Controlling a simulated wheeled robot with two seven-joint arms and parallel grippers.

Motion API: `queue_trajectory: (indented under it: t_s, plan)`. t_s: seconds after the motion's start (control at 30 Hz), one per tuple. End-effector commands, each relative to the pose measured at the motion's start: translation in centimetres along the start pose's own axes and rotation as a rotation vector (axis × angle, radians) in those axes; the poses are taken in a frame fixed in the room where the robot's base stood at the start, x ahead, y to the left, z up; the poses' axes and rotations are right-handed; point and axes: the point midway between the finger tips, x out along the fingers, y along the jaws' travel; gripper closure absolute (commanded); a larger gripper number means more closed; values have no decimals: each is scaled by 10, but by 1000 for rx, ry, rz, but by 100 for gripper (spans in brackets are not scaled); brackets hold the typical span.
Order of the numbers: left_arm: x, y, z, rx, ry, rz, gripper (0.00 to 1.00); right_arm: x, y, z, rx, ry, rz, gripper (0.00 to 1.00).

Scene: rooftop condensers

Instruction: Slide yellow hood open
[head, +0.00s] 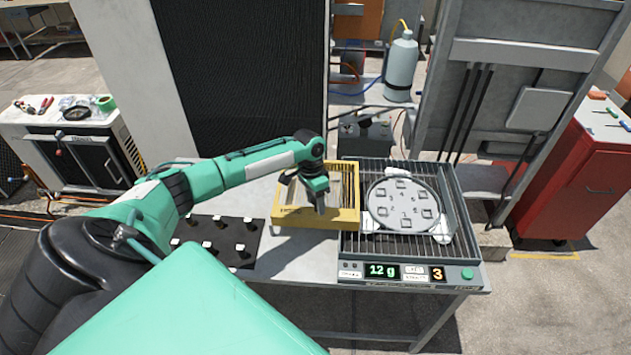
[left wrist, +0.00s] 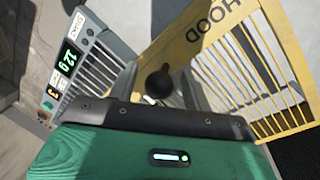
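The yellow hood (head: 290,217) is a frame with barred sides. In the head view it stands on the bench just left of the grate, beside the round numbered plate (head: 403,204), which is uncovered. In the left wrist view the hood (left wrist: 212,48) bears the word HOOD. A round dark knob (left wrist: 159,82) shows between the fingers of my left gripper (left wrist: 163,85). The fingers stand apart on either side of the knob, with slim gaps visible. In the head view my left gripper (head: 320,207) is over the hood's right end. My right gripper is not in view.
The grate (head: 370,246) has a front panel with a display (head: 383,271) reading 12 g and 3. A black mat (head: 205,238) with several small pieces lies left of the hood. A gas cylinder (head: 401,68) stands behind; a red cabinet (head: 578,170) stands right.

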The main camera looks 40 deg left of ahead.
Motion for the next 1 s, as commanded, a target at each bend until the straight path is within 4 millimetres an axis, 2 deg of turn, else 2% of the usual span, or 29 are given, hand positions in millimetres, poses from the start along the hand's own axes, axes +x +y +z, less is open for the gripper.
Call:
queue_trajectory:
  t_s: [0.13,0.27,0.7,0.8,1.0]
  plan:
    - [-3,0,0,0,0,0,50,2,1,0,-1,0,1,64]
    - [-18,-2,0,1,2,-2,50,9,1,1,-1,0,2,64]
    - [-112,-1,0,1,3,-1,50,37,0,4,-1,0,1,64]
    - [-126,-1,-1,0,2,-1,50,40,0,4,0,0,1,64]
    - [-138,-1,0,0,1,-1,50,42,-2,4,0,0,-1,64]
